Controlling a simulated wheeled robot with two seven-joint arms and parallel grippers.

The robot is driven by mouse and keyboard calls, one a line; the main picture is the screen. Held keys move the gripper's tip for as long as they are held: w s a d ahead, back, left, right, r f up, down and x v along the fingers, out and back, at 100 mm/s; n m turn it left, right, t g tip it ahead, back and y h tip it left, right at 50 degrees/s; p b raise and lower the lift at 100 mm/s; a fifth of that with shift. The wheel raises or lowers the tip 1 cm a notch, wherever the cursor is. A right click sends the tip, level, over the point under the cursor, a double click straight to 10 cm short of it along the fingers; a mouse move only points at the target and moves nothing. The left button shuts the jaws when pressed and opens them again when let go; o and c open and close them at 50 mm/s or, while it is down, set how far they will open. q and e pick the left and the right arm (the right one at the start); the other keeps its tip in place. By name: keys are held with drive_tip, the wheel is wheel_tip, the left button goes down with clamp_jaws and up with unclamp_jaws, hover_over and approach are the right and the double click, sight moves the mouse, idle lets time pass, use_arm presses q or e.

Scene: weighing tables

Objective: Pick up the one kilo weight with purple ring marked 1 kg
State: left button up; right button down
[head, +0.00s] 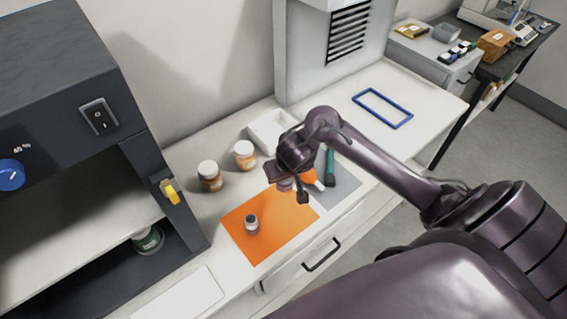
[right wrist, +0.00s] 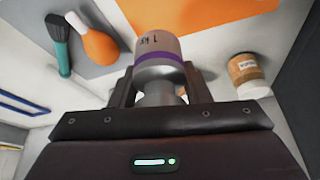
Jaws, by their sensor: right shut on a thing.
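The one kilo weight (right wrist: 158,50) is a silver cylinder with a purple ring and a "1 kg" mark, seen in the right wrist view. My right gripper (right wrist: 150,95) is shut on its narrower neck, with one finger on each side. In the head view the right gripper (head: 285,182) is over the far right part of the orange mat (head: 275,240), and the weight is mostly hidden by it. A smaller metal weight (head: 251,222) stands upright on the orange mat. My left gripper is not in view.
An orange blower (head: 311,180) and green brush (head: 329,168) lie on a grey mat (head: 345,182) close to the gripper. Two jars (head: 210,176) (head: 245,154) and a white tray (head: 262,134) stand behind. A dark cabinet (head: 60,60) is at left; a blue frame (head: 382,108) lies right.

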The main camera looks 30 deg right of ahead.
wheel_tip(320, 180, up, 8)
drive_tip(key=p, duration=0.4)
drive_tip(key=shift+w+d, duration=0.1)
drive_tip(key=shift+w, duration=0.05)
drive_tip(key=shift+w+b, duration=0.1)
drive_tip(key=shift+b, duration=0.3)
drive_tip(key=shift+a+r, duration=0.25)
drive_tip(key=shift+r, duration=0.45)
drive_tip(key=shift+d+r, duration=0.1)
drive_tip(key=shift+r, duration=0.05)
drive_tip(key=shift+s+r, duration=0.1)
drive_tip(key=shift+s, duration=0.1)
